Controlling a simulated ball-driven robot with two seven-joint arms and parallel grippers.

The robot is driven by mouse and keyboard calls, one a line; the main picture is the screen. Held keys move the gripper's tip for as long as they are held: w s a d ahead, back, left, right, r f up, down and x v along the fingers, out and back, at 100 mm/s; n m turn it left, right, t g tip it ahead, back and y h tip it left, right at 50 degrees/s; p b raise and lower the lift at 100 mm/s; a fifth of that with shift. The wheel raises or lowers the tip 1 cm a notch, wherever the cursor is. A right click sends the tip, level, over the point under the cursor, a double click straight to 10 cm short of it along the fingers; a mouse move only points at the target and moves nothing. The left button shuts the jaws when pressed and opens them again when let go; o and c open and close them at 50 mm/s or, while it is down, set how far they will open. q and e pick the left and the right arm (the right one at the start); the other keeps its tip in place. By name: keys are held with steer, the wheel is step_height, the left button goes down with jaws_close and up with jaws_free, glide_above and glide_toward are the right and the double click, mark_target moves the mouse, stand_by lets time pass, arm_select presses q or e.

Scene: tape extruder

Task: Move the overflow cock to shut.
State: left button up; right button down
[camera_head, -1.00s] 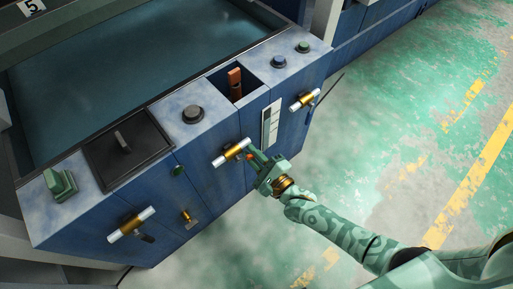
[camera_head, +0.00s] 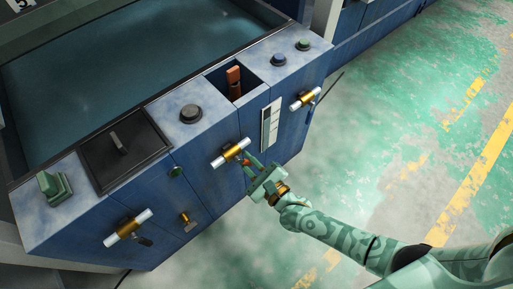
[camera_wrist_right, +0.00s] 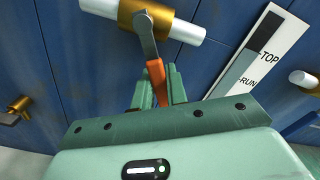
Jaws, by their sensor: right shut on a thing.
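The cock in the middle of the blue front panel (camera_head: 230,153) has a brass body across a white pipe. It also shows at the top of the right wrist view (camera_wrist_right: 140,14), with a grey lever (camera_wrist_right: 146,38) ending in an orange grip (camera_wrist_right: 157,80). The lever points down from the body, slightly to the right in the wrist view. My right gripper (camera_head: 250,164) is shut on the orange grip, with its green fingers on either side of it. The fingers hide part of the grip. No label naming this cock is readable. My left gripper is not in view.
Other brass cocks sit to the left (camera_head: 128,227) and right (camera_head: 305,98), with a small tap (camera_head: 188,219) between. A black-and-white plate (camera_head: 270,122) is right of the held lever. A water tank (camera_head: 150,75) lies behind. The green floor (camera_head: 400,150) at right is clear.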

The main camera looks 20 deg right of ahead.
steer(key=shift+s+a+f+m+b, duration=0.2)
steer(key=shift+a+m, duration=0.1)
steer(key=shift+m, duration=0.3)
steer(key=shift+s+a+f+m+b, duration=0.15)
steer(key=shift+a+m, duration=0.15)
steer(key=shift+m, duration=0.3)
steer(key=a+m+b, duration=0.1)
steer(key=m, duration=0.2)
steer(key=shift+s+a+f, duration=0.1)
steer(key=shift+s+a, duration=0.05)
steer(key=shift+a, duration=0.05)
steer(key=c, duration=1.3)
jaws_free()
steer(key=shift+p+v, duration=0.65)
steer(key=shift+v, duration=3.35)
